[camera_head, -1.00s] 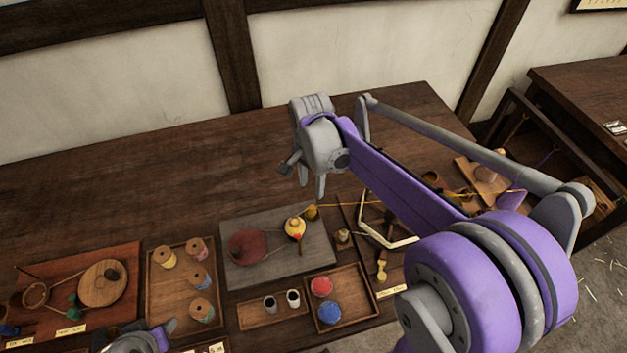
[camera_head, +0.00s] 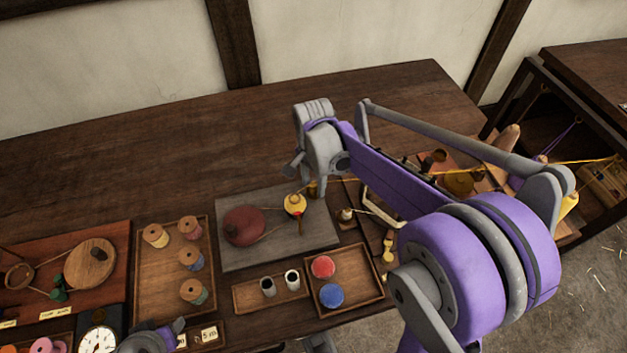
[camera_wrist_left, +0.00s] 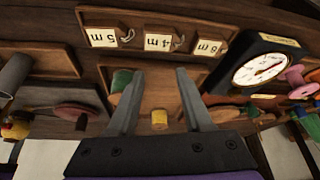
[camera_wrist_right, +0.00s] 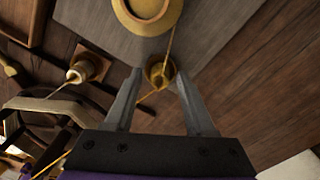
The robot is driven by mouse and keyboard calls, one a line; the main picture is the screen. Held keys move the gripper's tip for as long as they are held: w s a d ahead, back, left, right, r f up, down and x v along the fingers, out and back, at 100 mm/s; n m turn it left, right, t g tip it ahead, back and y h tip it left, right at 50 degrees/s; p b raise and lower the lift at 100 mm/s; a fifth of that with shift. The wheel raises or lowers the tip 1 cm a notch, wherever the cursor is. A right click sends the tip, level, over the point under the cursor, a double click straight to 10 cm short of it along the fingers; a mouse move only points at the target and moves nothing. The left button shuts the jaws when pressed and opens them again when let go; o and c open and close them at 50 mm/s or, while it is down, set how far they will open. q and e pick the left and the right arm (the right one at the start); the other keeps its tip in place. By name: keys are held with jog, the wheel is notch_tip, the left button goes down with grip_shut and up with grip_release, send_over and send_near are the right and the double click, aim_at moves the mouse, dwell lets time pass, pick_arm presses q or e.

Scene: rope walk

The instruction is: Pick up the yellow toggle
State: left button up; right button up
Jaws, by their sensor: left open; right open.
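A small yellow piece that looks like the toggle (camera_head: 312,189) stands at the right edge of the grey board (camera_head: 270,262), with a yellow cord beside it. My right gripper (camera_head: 306,182) is open above it. In the right wrist view the toggle (camera_wrist_right: 160,73) shows between the fingertips of my right gripper (camera_wrist_right: 160,70), with nothing gripped. Whether the fingers reach down to its height I cannot tell. My left gripper (camera_wrist_left: 160,72) is open and empty over the front of the table; in the head view only part of it (camera_head: 176,328) shows at the bottom.
A yellow pulley (camera_head: 294,204) and a dark red disc (camera_head: 243,226) sit on the grey board close to the toggle. A small post (camera_head: 346,215) stands to its right. Trays with spools (camera_head: 190,259) and red and blue pots (camera_head: 330,294) lie nearer. The table's back is bare.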

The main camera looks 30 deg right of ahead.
grip_shut()
jog(key=shift+r+p, duration=2.55)
jog(key=shift+r, duration=1.6)
pick_arm(q)
notch_tip(320, 180, up, 6)
jog(key=w, duration=0.1)
jog(key=shift+w, duration=0.3)
pick_arm(e)
jog(key=shift+f, duration=0.1)
pick_arm(q)
jog(key=shift+s, duration=0.1)
pick_arm(e)
jog(key=shift+s, duration=0.1)
